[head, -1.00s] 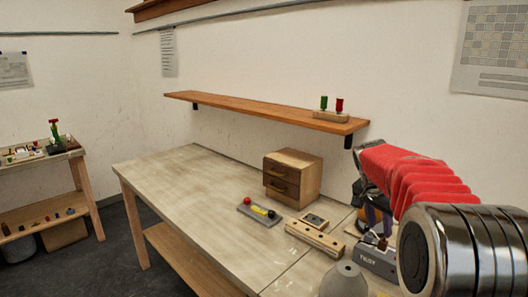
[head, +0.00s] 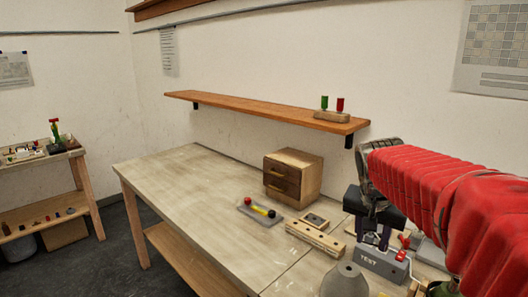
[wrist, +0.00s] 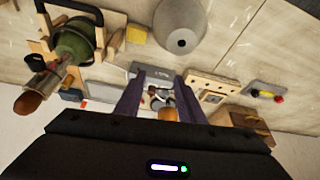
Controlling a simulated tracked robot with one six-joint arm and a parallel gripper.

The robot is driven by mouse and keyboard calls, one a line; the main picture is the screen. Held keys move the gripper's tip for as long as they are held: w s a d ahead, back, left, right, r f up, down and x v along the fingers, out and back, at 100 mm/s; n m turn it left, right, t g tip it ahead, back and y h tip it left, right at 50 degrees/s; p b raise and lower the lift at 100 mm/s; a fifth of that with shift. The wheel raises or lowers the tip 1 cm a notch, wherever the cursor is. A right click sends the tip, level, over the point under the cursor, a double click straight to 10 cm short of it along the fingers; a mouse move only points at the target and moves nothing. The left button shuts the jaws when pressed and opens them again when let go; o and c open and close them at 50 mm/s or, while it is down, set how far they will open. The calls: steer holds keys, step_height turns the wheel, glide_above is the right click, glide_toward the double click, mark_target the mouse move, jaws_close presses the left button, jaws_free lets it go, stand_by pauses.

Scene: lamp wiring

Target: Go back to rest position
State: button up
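My gripper (head: 376,240) is at the right of the workbench, its dark body pointing down just behind and above the grey box marked TEST (head: 380,263). In the wrist view my gripper (wrist: 158,77) has its two purple fingers apart, with a clear gap between them. Small items and a rounded orange-brown thing (wrist: 168,113) show through the gap; they look to lie beyond the fingers, and nothing looks clamped. The TEST box also shows past the fingertips in the wrist view (wrist: 150,69). My red-sleeved arm hides the right end of the bench.
A grey cone-shaped piece (head: 345,281) stands at the front. A wooden strip with holes (head: 315,238), a grey strip with red and yellow parts (head: 259,212) and a drawer box (head: 292,177) stand left of my gripper. A shelf (head: 260,110) runs above. The bench's left is clear.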

steer(key=s+a+f+n, duration=0.2)
steer(key=s+a, duration=0.1)
steer(key=s, duration=0.4)
steer(key=s+a+f+n+t+y, duration=0.1)
steer(key=s+a+n, duration=0.2)
steer(key=s, duration=0.5)
steer(key=s+a+f+n+t+y, duration=0.1)
steer(key=s+a+f+n, duration=0.1)
steer(key=s+a, duration=0.2)
steer(key=s, duration=0.3)
steer(key=shift+s+f, duration=0.35)
steer(key=shift+s, duration=0.05)
